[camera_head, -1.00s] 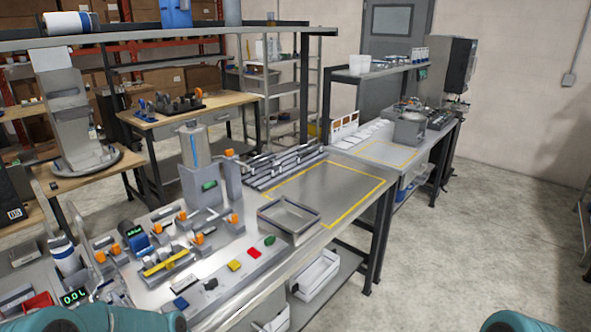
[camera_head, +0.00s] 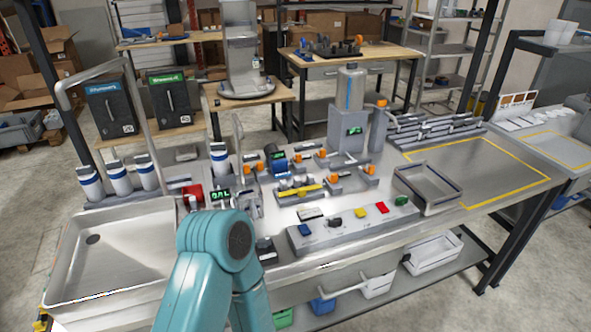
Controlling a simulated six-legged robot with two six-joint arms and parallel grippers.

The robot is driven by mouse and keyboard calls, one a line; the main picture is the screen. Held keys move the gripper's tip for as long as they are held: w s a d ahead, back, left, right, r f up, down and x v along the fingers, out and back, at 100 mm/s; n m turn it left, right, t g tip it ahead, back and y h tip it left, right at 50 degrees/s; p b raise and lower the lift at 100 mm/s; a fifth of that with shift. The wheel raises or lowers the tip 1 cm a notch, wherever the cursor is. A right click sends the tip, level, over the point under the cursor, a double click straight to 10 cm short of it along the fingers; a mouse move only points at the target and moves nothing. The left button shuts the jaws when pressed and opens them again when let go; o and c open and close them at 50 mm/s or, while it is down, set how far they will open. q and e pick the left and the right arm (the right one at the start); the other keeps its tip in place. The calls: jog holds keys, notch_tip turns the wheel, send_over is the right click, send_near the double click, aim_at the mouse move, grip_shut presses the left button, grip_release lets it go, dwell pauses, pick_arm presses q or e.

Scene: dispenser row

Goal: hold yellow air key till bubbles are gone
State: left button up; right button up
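The yellow key (camera_head: 361,212) sits on a grey key panel (camera_head: 345,228) on the steel bench, in a row with blue, black, red and green keys. Nothing touches it. Any bubbles are too small to make out. My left arm (camera_head: 215,240) rises from the bottom edge, left of the panel. Its gripper is not clearly seen; the elbow hides what lies behind it. My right gripper and arm are outside the view.
A steel sink (camera_head: 100,250) is at the left and an empty grey tray (camera_head: 428,190) right of the panel. Behind the panel stand orange-knobbed valves, a yellow bar (camera_head: 300,191) and a tall grey unit (camera_head: 348,130). A yellow-outlined bench area (camera_head: 485,170) is bare.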

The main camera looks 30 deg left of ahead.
pick_arm(q)
jog(key=shift+w, duration=0.1)
jog(key=shift+s, duration=0.2)
jog(key=c, duration=0.9)
jog(key=shift+w, duration=0.15)
grip_shut()
dwell(0.4)
